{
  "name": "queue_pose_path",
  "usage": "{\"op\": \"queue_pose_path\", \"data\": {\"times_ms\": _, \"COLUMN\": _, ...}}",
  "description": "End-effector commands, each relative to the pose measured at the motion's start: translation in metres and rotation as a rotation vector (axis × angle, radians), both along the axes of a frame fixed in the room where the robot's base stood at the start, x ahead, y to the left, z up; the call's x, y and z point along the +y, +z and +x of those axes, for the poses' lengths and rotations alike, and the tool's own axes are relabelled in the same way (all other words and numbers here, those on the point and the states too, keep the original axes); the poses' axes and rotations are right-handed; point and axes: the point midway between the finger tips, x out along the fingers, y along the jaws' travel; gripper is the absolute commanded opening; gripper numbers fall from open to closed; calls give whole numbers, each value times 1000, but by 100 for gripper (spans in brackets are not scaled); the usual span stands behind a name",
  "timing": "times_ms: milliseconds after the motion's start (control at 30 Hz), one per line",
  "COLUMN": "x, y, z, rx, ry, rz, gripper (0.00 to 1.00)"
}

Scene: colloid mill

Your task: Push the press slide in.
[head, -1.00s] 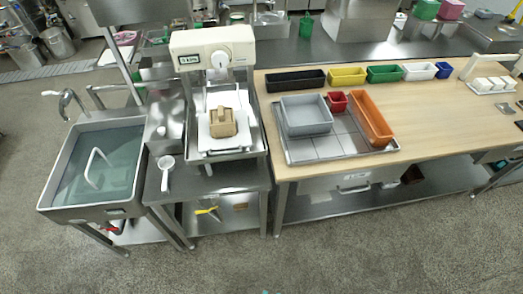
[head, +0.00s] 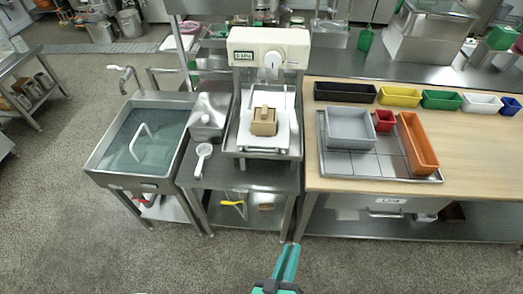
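The press (head: 269,48) is a machine with a cream head, a round dial and a small display, standing on a steel stand left of the wooden table. Under its head, a white slide plate (head: 283,137) sits in a steel tray and sticks out toward me. A tan wooden block with a handle (head: 264,122) stands upright on the plate. My gripper (head: 289,262), with teal fingers, is low over the floor in front of the stand, well apart from the slide. Its fingers look close together, but their gap is not clear.
Left of the press is a sink (head: 150,145) with greenish water. A white scoop (head: 203,155) lies on the stand's ledge. On the wooden table (head: 460,165) are a grey bin (head: 350,128), an orange bin (head: 418,140) and several small coloured bins. The floor in front is clear.

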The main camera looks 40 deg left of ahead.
Motion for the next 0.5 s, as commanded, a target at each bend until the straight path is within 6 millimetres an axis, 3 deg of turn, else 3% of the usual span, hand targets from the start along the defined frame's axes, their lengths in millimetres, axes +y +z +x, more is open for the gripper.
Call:
{"op": "queue_pose_path", "data": {"times_ms": 33, "x": 17, "y": 3, "z": 18, "rx": -27, "ry": 44, "rz": -59, "gripper": 17}}
{"op": "queue_pose_path", "data": {"times_ms": 200, "x": 70, "y": 11, "z": 64, "rx": -107, "ry": 180, "rz": -281, "gripper": 17}}
{"op": "queue_pose_path", "data": {"times_ms": 500, "x": 172, "y": 47, "z": 123, "rx": -274, "ry": 385, "rz": -643, "gripper": 17}}
